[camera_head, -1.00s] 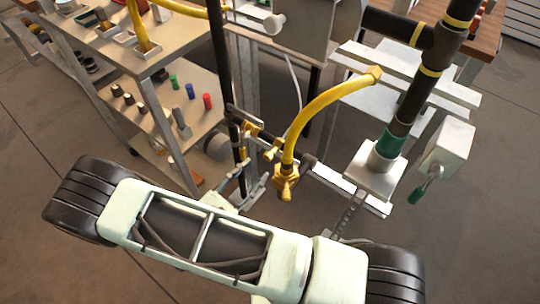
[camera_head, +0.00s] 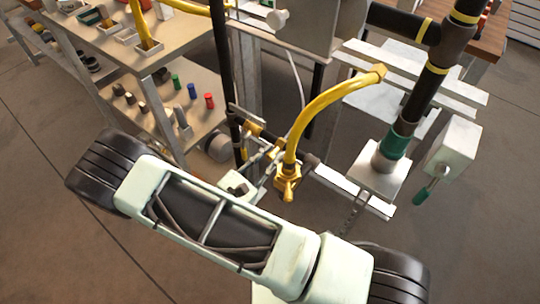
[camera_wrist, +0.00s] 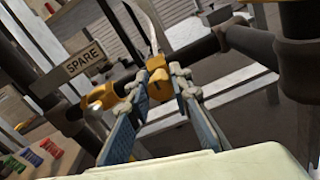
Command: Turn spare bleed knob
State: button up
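A sign reading SPARE (camera_wrist: 82,58) hangs on a dark pipe in the wrist view. A brass fitting (camera_wrist: 105,97) sits just right of and below it, on the pipe. A brass knob-like piece (camera_wrist: 159,84) shows between the tips of my gripper (camera_wrist: 159,78). The two blue-padded fingers stand apart on either side of it; I cannot tell whether either touches it. In the head view my gripper (camera_head: 258,168) is low beside the pipe, partly hidden by my arm. Brass fittings (camera_head: 253,129) show just beyond it.
A yellow hose (camera_head: 318,103) curves down to a brass valve (camera_head: 288,183) right of my gripper. Shelves with small coloured cylinders (camera_head: 192,91) are at left. Dark vertical pipes stand close by.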

grip_shut()
jog(key=shift+n, duration=0.3)
jog(key=n+p, duration=0.2)
jog(key=n, duration=0.2)
jog(key=shift+r, duration=0.1)
jog(key=n+p, duration=0.1)
jog(key=n, duration=0.4)
jog(key=shift+a+n+p, duration=0.1)
jog(key=shift+n+p, duration=0.3)
jog(key=n+p, duration=0.1)
jog(key=n, duration=0.4)
jog(key=shift+f+n, duration=0.15)
jog(key=shift+n, duration=1.05)
jog(key=shift+f+n, duration=0.1)
jog(key=shift+n, duration=1.1)
